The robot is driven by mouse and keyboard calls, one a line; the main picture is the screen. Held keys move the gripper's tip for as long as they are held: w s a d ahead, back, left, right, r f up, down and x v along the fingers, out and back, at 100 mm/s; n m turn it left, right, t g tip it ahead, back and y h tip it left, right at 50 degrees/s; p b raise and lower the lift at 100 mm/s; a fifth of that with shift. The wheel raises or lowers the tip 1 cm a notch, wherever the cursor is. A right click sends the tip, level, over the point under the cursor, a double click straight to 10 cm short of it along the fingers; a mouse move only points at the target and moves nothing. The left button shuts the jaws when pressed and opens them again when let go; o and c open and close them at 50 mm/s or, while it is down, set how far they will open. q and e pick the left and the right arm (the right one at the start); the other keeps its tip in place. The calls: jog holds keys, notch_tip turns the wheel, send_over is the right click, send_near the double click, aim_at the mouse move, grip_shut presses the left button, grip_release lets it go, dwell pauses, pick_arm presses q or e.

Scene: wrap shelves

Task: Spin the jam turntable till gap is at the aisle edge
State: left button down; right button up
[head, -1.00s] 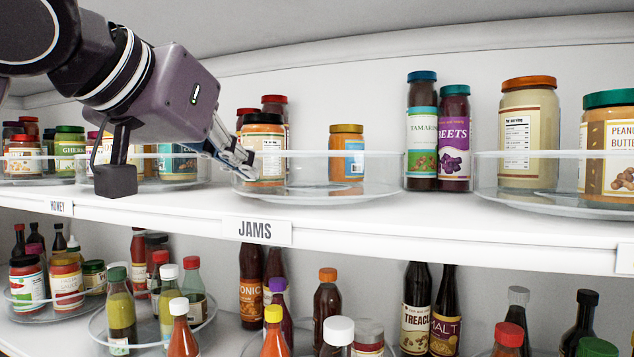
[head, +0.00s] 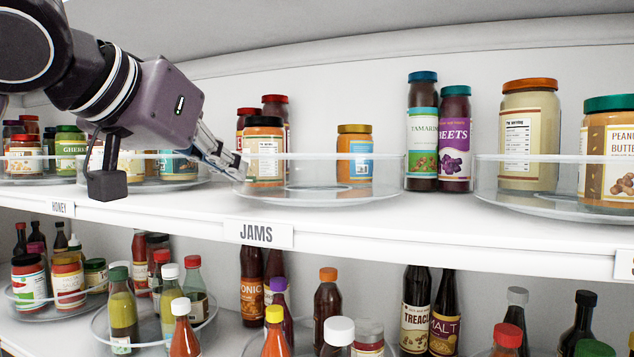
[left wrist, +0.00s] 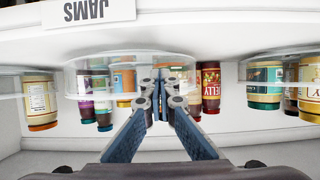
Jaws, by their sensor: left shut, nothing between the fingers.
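The jam turntable (head: 330,190) is a clear tray with a raised rim above the JAMS label. An orange-lidded jar (head: 264,150) stands at its left front, with two red-lidded jars (head: 275,107) behind it. A yellow-lidded jar with a blue label (head: 355,155) stands at the right. Bare tray shows between these groups, at the front middle. My left gripper (head: 238,165) is shut and empty at the turntable's left rim, beside the orange-lidded jar; I cannot tell if it touches. In the left wrist view its fingertips (left wrist: 163,77) overlap the clear rim (left wrist: 115,85). My right gripper is not in view.
The honey turntable (head: 150,183) stands close on the left, under my arm. Tamarind (head: 422,150) and beets (head: 455,150) jars stand right of the jam turntable, then another turntable (head: 560,210).

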pick_arm(q)
jog(key=shift+w+a, duration=0.15)
jog(key=shift+a, duration=0.2)
jog(key=shift+s+a, duration=1.05)
jog(key=shift+a, duration=0.15)
jog(key=shift+d, duration=0.1)
jog(key=shift+s+r, duration=0.1)
jog(key=shift+s, duration=0.05)
jog(key=v, duration=1.1)
jog(key=shift+s+a, duration=0.2)
jog(key=shift+s, duration=0.1)
jog(key=shift+r, duration=0.1)
